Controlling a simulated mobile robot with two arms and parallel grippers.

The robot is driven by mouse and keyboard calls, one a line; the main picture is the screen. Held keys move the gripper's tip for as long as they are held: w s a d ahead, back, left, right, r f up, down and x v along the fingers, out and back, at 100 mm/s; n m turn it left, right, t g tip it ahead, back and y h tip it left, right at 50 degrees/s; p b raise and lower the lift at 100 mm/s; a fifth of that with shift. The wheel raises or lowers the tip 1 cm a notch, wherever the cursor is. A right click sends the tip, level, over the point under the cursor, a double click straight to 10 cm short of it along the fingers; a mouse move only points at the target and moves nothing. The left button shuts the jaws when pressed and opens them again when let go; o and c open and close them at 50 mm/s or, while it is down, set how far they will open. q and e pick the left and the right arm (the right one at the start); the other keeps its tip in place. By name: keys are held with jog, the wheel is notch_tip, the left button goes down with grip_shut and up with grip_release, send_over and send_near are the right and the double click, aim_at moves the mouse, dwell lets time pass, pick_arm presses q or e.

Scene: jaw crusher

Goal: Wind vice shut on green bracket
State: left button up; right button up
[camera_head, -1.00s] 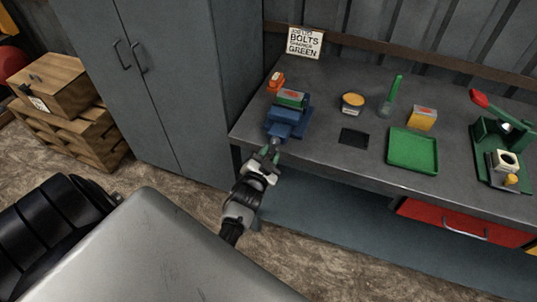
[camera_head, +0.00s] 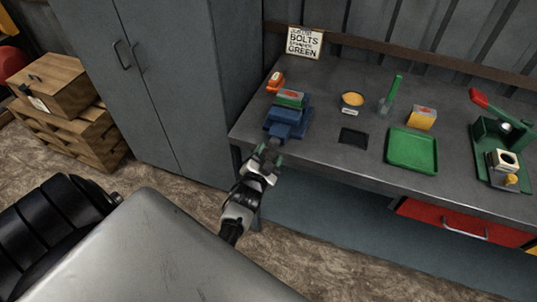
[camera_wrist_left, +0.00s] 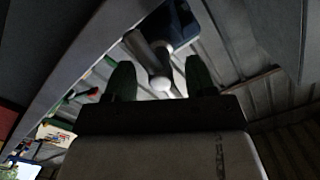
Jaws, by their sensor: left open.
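The blue vice (camera_head: 287,121) stands at the left front of the grey bench. The green bracket (camera_head: 291,99) with a red mark sits at the top of the vice, at its jaws. My left gripper (camera_head: 268,158) is open just in front of the vice, at the bench's front edge. In the left wrist view, the two dark green fingertips (camera_wrist_left: 160,82) stand apart on either side of the vice's grey handle, whose round pale knob (camera_wrist_left: 160,84) shows between them. The blue vice body (camera_wrist_left: 181,24) is beyond. I cannot tell if a finger touches the handle. My right gripper is not in view.
On the bench are an orange item (camera_head: 276,82), a round yellow-topped tin (camera_head: 352,102), a green brush (camera_head: 390,96), a yellow box (camera_head: 421,118), a dark pad (camera_head: 353,137), a green tray (camera_head: 434,166) and a green press (camera_head: 491,137). A grey cabinet (camera_head: 170,80) stands left.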

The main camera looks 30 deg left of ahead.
pick_arm(q)
jog(key=b+v, duration=0.1)
jog(key=v, duration=0.9)
jog(key=shift+s, duration=0.35)
dwell(0.3)
jog(key=s+d+f+g+h, duration=0.1)
jog(key=s+d+f+g, duration=0.15)
jog(key=f, duration=0.55)
jog(key=s+d+f+g+h, duration=0.2)
jog(key=s+d+f, duration=0.1)
jog(key=f, duration=0.5)
jog(key=s+d+f+g+h, duration=0.1)
jog(key=s+d+f+g, duration=0.15)
jog(key=f, duration=0.55)
jog(key=s+f+g, duration=0.3)
jog(key=s+f, duration=0.2)
jog(key=s, duration=0.3)
jog(key=s+a+f+n+g, duration=0.1)
jog(key=s+f+g, duration=0.2)
jog(key=s+f, duration=0.2)
jog(key=s+a+f+g, duration=0.1)
jog(key=s+f+g, duration=0.2)
jog(key=s, duration=0.9)
notch_tip(320, 180, down, 3)
jog(key=shift+r+n, duration=0.1)
jog(key=shift+n, duration=0.2)
